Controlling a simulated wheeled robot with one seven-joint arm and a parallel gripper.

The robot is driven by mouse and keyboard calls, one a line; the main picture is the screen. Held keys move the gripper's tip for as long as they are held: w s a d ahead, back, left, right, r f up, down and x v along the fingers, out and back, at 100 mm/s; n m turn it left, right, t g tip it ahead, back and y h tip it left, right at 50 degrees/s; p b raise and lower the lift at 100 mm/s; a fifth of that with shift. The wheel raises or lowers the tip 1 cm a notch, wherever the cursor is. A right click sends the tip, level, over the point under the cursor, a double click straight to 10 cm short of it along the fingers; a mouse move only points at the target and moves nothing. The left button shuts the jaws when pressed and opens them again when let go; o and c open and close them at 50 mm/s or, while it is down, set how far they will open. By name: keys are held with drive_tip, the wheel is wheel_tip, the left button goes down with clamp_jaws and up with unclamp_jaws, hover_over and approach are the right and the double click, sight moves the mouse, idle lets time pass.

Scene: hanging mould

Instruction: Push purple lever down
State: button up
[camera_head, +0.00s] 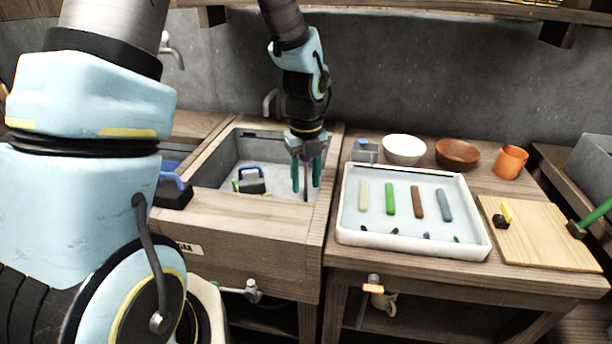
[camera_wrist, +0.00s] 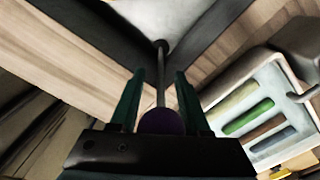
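The purple lever knob (camera_wrist: 162,122) sits between my fingers, close to the palm, in the wrist view. Its thin grey rod (camera_wrist: 161,62) runs out past the fingertips to a point by the pale sink. In the head view the purple knob (camera_head: 306,157) shows only as a small patch under my wrist, mostly hidden. My gripper (camera_head: 306,186) points down over the right side of the sink, with its green fingers on either side of the rod. The fingers (camera_wrist: 160,72) stand apart; whether either touches the knob is hard to tell.
The sink (camera_head: 225,165) holds a blue-handled item (camera_head: 250,182). To the right are a white tray (camera_head: 353,230) with coloured bars, a white bowl (camera_head: 404,149), a brown bowl (camera_head: 457,153), an orange cup (camera_head: 510,162) and a wooden board (camera_head: 545,235). A tap (camera_head: 270,103) stands behind the sink.

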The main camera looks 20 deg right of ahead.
drive_tip(key=shift+o, duration=1.4)
wheel_tip(320, 180, up, 11)
drive_tip(key=shift+f, duration=0.1)
drive_tip(key=shift+s, duration=0.1)
